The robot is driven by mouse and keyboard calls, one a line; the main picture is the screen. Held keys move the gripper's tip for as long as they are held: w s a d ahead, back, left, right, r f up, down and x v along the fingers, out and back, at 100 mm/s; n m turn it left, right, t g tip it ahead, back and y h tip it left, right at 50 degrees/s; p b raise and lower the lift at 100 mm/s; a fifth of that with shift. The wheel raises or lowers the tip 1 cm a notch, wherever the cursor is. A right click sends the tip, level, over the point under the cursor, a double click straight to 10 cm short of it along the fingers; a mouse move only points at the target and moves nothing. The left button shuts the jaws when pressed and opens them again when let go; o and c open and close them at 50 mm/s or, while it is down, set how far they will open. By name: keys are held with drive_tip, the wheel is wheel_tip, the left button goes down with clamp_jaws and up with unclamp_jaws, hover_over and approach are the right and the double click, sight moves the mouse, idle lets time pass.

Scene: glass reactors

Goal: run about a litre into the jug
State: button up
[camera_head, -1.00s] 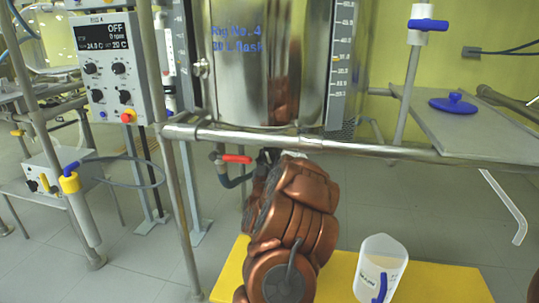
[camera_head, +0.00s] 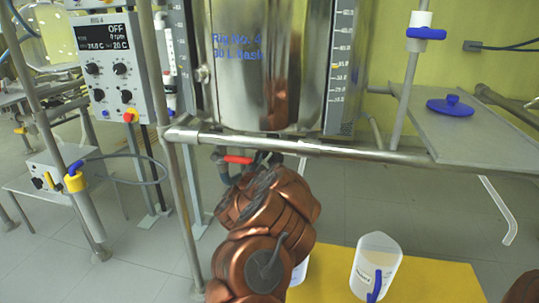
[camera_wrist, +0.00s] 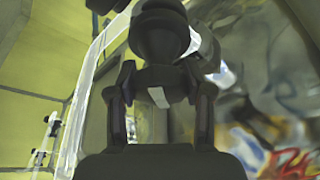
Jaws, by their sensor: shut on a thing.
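The steel vessel (camera_head: 265,65) marked Rig No. 4 hangs above a horizontal rail. A red-handled valve (camera_head: 237,159) with a dark hose sits below it. A clear jug (camera_head: 380,255) with a blue handle stands upright on the yellow platform, right of my arm and apart from it. I cannot tell whether it holds liquid. In the wrist view my gripper (camera_wrist: 160,98) is shut on a dark rounded fitting (camera_wrist: 160,45), which lies between its two fingers. What this fitting belongs to is unclear. In the head view my arm hides the gripper and the space under the vessel.
A white object (camera_head: 300,272), mostly hidden, shows beside my arm on the yellow platform (camera_head: 435,280). The steel rail (camera_head: 310,147) crosses above the arm. A control box (camera_head: 112,65) reads OFF at left. A grey shelf (camera_head: 460,130) holds a blue lid (camera_head: 451,105).

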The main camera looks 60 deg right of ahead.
sight(266, 158)
drive_tip(key=shift+m+g+y+b, duration=0.3)
drive_tip(key=shift+m+g, duration=0.15)
drive_tip(key=shift+m, duration=0.85)
drive_tip(key=shift+m+g+y+b, duration=0.15)
drive_tip(key=shift+m+g+y, duration=0.25)
drive_tip(key=shift+m, duration=0.9)
drive_tip(key=o, duration=1.2)
drive_tip(key=shift+c, duration=0.2)
drive_tip(key=shift+a+f, duration=0.2)
drive_tip(key=shift+a, duration=1)
drive_tip(key=shift+a+f, duration=0.2)
drive_tip(key=shift+a, duration=1.05)
drive_tip(key=shift+a+f, duration=0.2)
drive_tip(key=shift+a, duration=1)
